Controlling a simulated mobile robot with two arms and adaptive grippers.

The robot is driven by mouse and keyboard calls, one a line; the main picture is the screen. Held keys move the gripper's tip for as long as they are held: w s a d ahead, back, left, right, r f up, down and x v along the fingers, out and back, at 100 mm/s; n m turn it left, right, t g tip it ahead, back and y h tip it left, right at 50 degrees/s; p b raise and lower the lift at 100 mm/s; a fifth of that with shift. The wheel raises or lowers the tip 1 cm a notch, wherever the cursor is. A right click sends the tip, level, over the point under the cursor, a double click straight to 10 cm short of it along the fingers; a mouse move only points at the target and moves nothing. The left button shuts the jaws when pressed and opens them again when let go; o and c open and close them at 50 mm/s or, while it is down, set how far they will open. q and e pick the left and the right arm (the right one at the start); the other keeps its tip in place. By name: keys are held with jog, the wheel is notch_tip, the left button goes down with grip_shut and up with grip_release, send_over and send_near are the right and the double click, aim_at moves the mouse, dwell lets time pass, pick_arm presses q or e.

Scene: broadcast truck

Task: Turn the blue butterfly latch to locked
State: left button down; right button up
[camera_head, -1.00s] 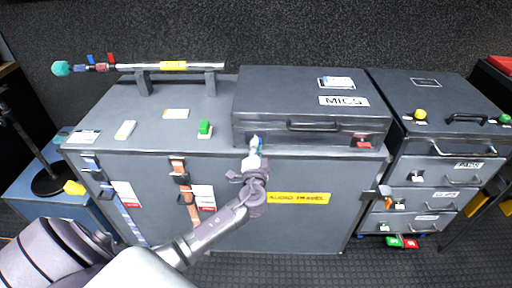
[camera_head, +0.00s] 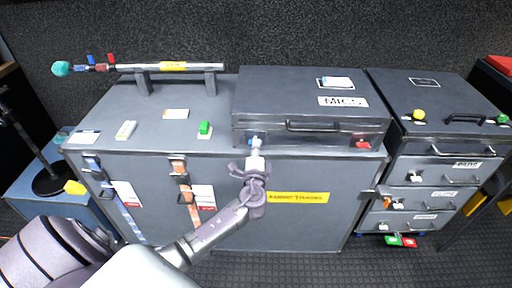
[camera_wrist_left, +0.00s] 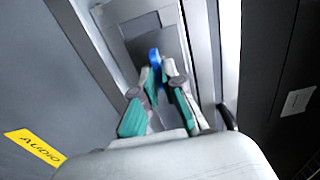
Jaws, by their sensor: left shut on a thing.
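The blue butterfly latch (camera_wrist_left: 155,58) is on the front of the grey MICS case (camera_head: 300,95), near its left end. In the left wrist view it shows as a small blue tab between my fingertips. My left gripper (camera_head: 255,147) reaches up to it from below in the head view, and its fingers (camera_wrist_left: 160,72) are shut on the blue tab. The fingers hide much of the latch, so its exact angle is hard to tell. A red latch (camera_head: 362,144) is at the right end of the same case front. My right gripper is not in view.
The MICS case stands on a large grey trunk (camera_head: 290,225) with a yellow label. A green switch (camera_head: 204,128) and a tube on a stand (camera_head: 190,67) are on the trunk's left top. A drawer cabinet (camera_head: 425,145) stands at the right.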

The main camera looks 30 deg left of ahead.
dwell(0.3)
pick_arm(q)
jog(key=c, duration=1.3)
grip_release()
jog(key=v, duration=1.2)
jog(key=shift+s, duration=0.1)
jog(key=shift+f, duration=0.1)
